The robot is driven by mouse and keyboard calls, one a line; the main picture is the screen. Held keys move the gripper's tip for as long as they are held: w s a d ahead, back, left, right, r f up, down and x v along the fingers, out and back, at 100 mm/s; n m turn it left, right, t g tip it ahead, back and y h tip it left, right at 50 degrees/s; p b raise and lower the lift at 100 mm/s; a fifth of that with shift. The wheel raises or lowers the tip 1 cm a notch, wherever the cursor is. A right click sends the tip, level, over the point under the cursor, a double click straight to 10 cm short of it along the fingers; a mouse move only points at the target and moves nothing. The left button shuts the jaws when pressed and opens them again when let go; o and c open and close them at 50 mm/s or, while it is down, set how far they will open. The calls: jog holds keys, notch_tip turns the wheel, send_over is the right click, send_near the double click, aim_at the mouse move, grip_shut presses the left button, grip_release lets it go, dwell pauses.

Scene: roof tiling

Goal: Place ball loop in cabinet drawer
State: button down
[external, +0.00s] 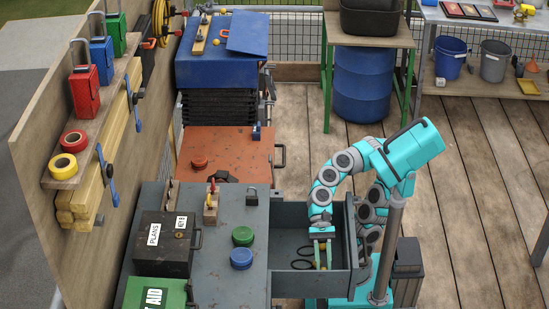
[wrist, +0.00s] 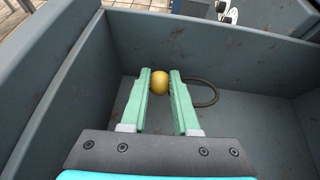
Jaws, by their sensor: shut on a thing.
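The ball loop shows in the wrist view as a yellow ball (wrist: 160,83) with a dark loop (wrist: 206,92) reaching to its right. My gripper (wrist: 160,90) is shut on the ball, one green fingertip on each side. In the external view my gripper (external: 322,265) points down inside the open cabinet drawer (external: 288,217). I cannot tell whether the ball touches the drawer floor. The grey cabinet (external: 215,273) stands to the left of the drawer.
On the cabinet top are a black box (external: 162,243), a green box (external: 155,293), a padlock (external: 252,197), a green disc (external: 243,236) and a blue disc (external: 241,258). The drawer walls surround my gripper closely. The drawer floor around the fingers looks mostly clear.

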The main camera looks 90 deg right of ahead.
jog(key=shift+f, duration=1.3)
jog(key=shift+f, duration=0.55)
jog(key=c, duration=0.7)
grip_release()
jog(key=shift+o, duration=0.2)
jog(key=shift+r, duration=0.25)
jog(key=p+v, duration=0.1)
jog(key=v, duration=1.1)
jog(key=shift+r+p, duration=0.35)
jog(key=shift+p, duration=0.05)
